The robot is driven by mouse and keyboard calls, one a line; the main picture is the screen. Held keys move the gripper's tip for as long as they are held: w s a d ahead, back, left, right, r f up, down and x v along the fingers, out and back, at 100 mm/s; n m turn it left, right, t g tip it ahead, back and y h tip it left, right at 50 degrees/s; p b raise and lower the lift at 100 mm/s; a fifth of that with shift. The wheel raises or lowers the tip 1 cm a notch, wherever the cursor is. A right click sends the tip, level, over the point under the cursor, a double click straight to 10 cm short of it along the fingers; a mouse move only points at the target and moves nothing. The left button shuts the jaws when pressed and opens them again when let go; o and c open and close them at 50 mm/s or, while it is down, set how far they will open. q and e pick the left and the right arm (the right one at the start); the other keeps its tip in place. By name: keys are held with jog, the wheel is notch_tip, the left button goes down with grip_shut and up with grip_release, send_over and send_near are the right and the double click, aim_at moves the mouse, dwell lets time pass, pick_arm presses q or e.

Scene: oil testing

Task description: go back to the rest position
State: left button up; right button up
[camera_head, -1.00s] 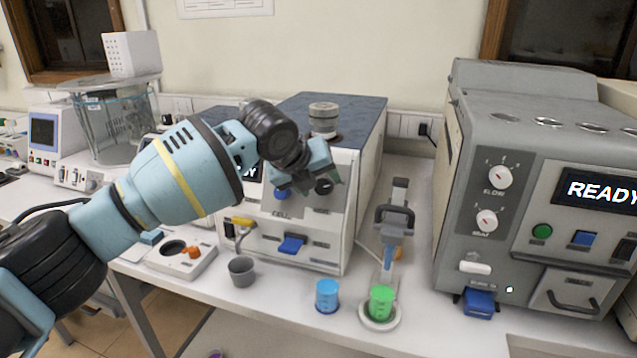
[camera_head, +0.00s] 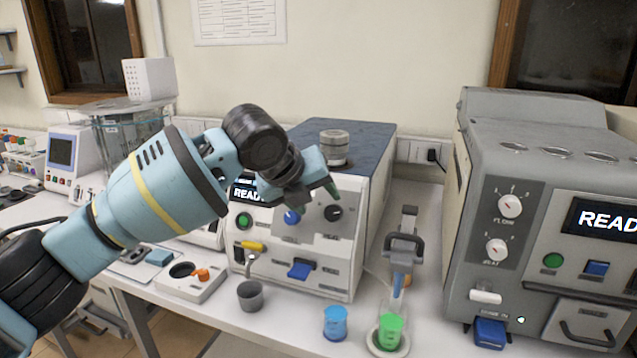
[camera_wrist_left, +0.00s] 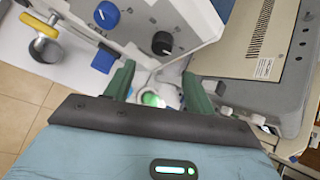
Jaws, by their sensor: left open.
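My left gripper (camera_head: 322,180) hangs in the air before the front panel of the middle machine (camera_head: 300,225), near its black and blue knobs. Its two green fingers are apart in the left wrist view (camera_wrist_left: 158,88), with nothing held between them. Beyond the gap, a green cup (camera_wrist_left: 152,99) shows well below. In the head view, the green cup (camera_head: 390,331) stands in a round white holder at the front of the bench. My left arm (camera_head: 150,190) reaches in from the left and hides part of the machine's display. My right gripper is not in view.
A blue cup (camera_head: 335,322) and a grey cup (camera_head: 250,295) stand on the bench (camera_head: 290,320). A white holder with an orange knob (camera_head: 190,282) lies to the left. A large grey machine (camera_head: 560,210) stands at the right, with a burette-like stand (camera_head: 404,245) beside it.

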pick_arm(q)
jog(key=s+d+f+n+g+h, duration=0.1)
jog(key=s+f+n+g, duration=0.1)
jog(key=s+f+n, duration=0.9)
jog(key=s+d+f+n+g+h, duration=0.1)
jog(key=s+f, duration=0.5)
jog(key=f, duration=1.1)
jog(key=s+a+f+n+g+y, duration=0.1)
jog(key=s+a+f+n, duration=0.45)
jog(key=s, duration=0.25)
jog(key=s+a+f+n+y, duration=0.2)
jog(key=s+a+f+n, duration=0.35)
jog(key=s, duration=0.35)
jog(key=s+a+f+n+g+y, duration=0.1)
jog(key=s+a+n+y, duration=0.1)
jog(key=s+a+n, duration=0.5)
jog(key=s+a+f+n+g+y, duration=0.1)
jog(key=s+a+n, duration=0.3)
jog(key=s, duration=0.6)
jog(key=w+d+f+m+t+h, duration=0.1)
jog(key=w+d+f+t, duration=0.1)
jog(key=w+f+t, duration=0.5)
jog(key=shift+d+f+m+t+p, duration=0.3)
jog(key=shift+f+t+p, duration=0.1)
jog(key=shift+f, duration=0.35)
jog(key=shift+w, duration=0.1)
